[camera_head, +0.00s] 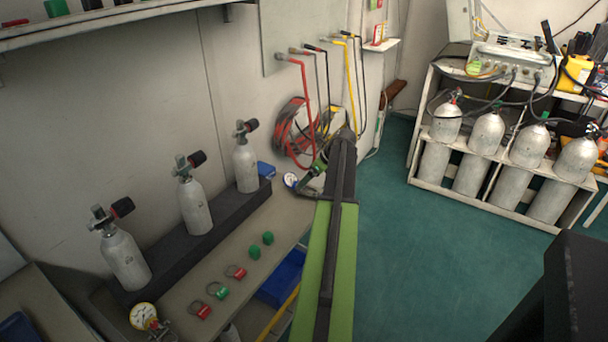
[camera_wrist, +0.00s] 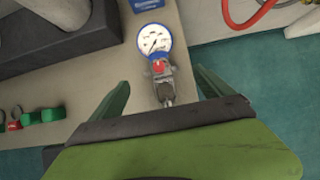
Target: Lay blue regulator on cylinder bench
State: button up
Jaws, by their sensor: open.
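The blue regulator (camera_wrist: 155,42), with a blue-rimmed white gauge and a grey metal body with a red label, lies at the far end of the beige bench (camera_head: 285,217) along the left wall. Its gauge also shows in the head view (camera_head: 290,180). My gripper (camera_wrist: 162,82) is open, its green fingers apart on either side of the regulator's body. I cannot tell whether they touch it. In the head view my arm hides part of the regulator. The bench carries a dark block with three grey cylinders. I cannot tell whether this is the cylinder bench.
A yellow-rimmed gauge (camera_head: 143,316) is at the near end. Red and green tagged pieces (camera_head: 218,290) and green caps (camera_head: 261,245) lie along the bench. A white rack (camera_head: 425,185) with several cylinders stands right. Hoses (camera_head: 301,110) hang on the wall. Green floor between is clear.

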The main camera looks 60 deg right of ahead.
jog(key=p+v, duration=0.7)
jog(key=v, duration=0.3)
jog(key=shift+r, duration=0.2)
jog(key=shift+s, duration=0.1)
